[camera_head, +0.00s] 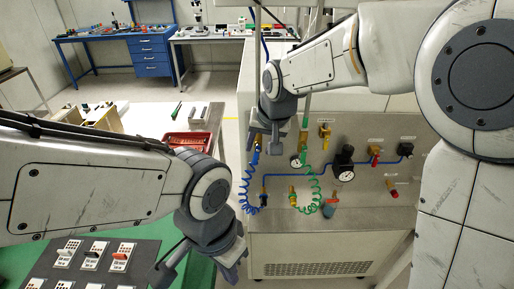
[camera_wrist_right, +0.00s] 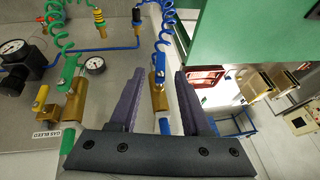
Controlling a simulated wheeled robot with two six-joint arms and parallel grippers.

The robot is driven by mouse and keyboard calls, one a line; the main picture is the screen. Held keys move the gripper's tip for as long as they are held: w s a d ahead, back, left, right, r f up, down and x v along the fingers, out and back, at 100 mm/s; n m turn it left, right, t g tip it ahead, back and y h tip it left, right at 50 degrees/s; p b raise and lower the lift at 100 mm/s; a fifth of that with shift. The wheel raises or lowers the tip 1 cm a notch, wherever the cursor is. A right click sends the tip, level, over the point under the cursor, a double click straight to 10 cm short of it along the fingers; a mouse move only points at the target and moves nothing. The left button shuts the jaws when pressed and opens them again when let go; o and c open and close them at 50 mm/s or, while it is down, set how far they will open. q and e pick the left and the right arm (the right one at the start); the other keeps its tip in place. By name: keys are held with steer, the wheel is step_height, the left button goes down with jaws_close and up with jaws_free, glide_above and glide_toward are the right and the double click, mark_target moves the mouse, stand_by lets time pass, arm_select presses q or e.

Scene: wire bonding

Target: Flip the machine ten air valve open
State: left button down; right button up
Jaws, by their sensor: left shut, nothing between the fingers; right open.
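A brass valve with a blue handle (camera_wrist_right: 158,82) shows between the fingers of my right gripper (camera_wrist_right: 155,88) in the right wrist view. The gripper is open; I cannot tell whether a finger touches the valve. In the head view my right gripper (camera_head: 268,135) hangs at the upper left of the machine's panel (camera_head: 390,222), with the blue-handled valve (camera_head: 256,150) partly hidden beneath it. No label is readable on this valve. My left gripper (camera_head: 234,268) is shut and empty, low in front of the machine's left edge.
A green-handled valve (camera_wrist_right: 70,75) is beside the blue one, and a yellow valve (camera_head: 324,131) is farther right. A blue coiled hose (camera_head: 248,185), a green coiled hose (camera_head: 312,190) and gauges (camera_head: 343,162) crowd the panel. A red tray (camera_head: 186,141) lies on the left table.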

mark_target(257, 151)
steer(key=shift+p+x, duration=0.3)
steer(key=shift+x, duration=1.8)
jaws_close()
steer(key=shift+s+r+h+p, duration=0.15)
steer(key=shift+h+p, duration=0.35)
steer(key=shift+p, duration=0.25)
steer(key=shift+f+h+b, duration=0.25)
steer(key=shift+h+b, duration=0.05)
steer(key=shift+h, duration=0.1)
steer(key=shift+d+r+h, duration=0.1)
steer(key=shift+d+h, duration=0.05)
steer(key=shift+h, duration=0.15)
jaws_free()
